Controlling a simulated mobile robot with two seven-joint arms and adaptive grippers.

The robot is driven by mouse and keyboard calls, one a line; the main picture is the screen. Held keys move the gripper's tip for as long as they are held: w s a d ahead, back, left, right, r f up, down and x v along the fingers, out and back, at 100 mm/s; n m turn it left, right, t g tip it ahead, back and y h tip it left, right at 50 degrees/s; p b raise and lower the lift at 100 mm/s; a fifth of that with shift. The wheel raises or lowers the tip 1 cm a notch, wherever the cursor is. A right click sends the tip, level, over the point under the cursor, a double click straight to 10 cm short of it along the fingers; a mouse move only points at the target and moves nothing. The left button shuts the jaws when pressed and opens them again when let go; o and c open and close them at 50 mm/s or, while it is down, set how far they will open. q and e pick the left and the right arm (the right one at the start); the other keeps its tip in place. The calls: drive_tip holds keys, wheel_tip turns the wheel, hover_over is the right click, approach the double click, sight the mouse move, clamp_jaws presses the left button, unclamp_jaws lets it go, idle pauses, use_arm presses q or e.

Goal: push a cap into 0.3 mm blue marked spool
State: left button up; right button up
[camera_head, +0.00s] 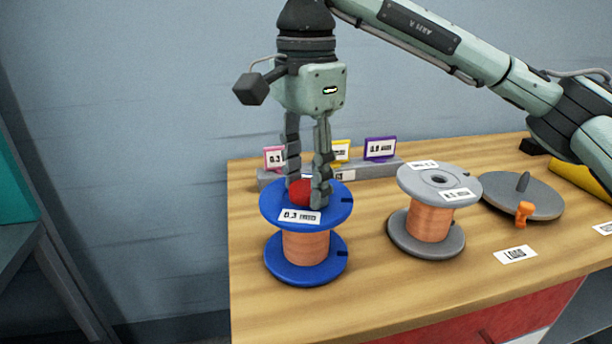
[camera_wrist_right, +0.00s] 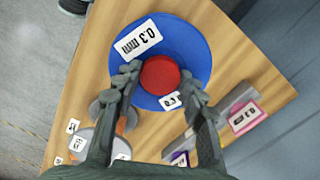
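The blue spool (camera_head: 312,269) stands upright on the wooden table, wound with copper wire and labelled 0.3. Its blue top flange also shows in the wrist view (camera_wrist_right: 197,50). A round red cap (camera_head: 299,193) is at the centre of that flange; it also shows in the wrist view (camera_wrist_right: 160,76). My right gripper (camera_head: 307,196) points straight down over the spool, its two fingertips on opposite sides of the cap and apparently touching it. How deep the cap sits in the spool's hole is hidden. My left gripper is out of view.
A grey spool (camera_head: 431,222) with copper wire stands just right of the blue one. Further right is a grey disc (camera_head: 540,200) with a peg and an orange knob. A grey rack (camera_head: 355,174) with coloured labels lies behind.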

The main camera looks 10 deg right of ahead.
drive_tip(key=o, duration=0.5)
drive_tip(key=shift+f, duration=0.2)
drive_tip(key=shift+c, duration=0.2)
drive_tip(key=shift+r, duration=0.2)
wheel_tip(320, 180, up, 12)
drive_tip(key=shift+f, duration=0.15)
